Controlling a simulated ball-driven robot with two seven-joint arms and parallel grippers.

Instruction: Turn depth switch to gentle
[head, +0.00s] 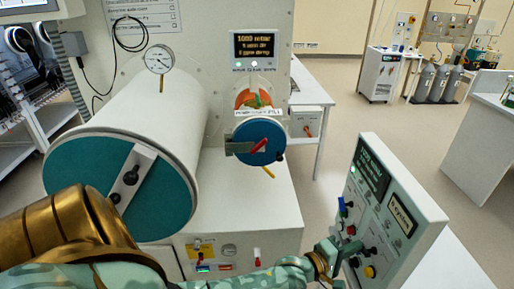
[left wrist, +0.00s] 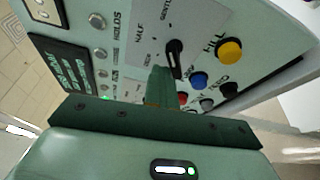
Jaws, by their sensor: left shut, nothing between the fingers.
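The depth switch (left wrist: 174,58) is a black elongated knob on the pale control panel (head: 402,205). In the left wrist view its plate bears the words gentle, half and a third, blurred label. The gentle label is at the top of that plate. I cannot tell for certain which label the knob points to. My left gripper (left wrist: 160,86) is shut with nothing held. Its fingertips are right beside the knob's lower end, and I cannot tell whether they touch. In the head view the left gripper (head: 335,250) is at the panel's left edge. My right gripper is not in view.
A yellow button (left wrist: 229,50) and a blue button (left wrist: 199,80) sit close to the switch. A white cylinder with a teal end (head: 120,185) and a blue round port (head: 260,141) stand left of the panel. Open floor lies behind the panel.

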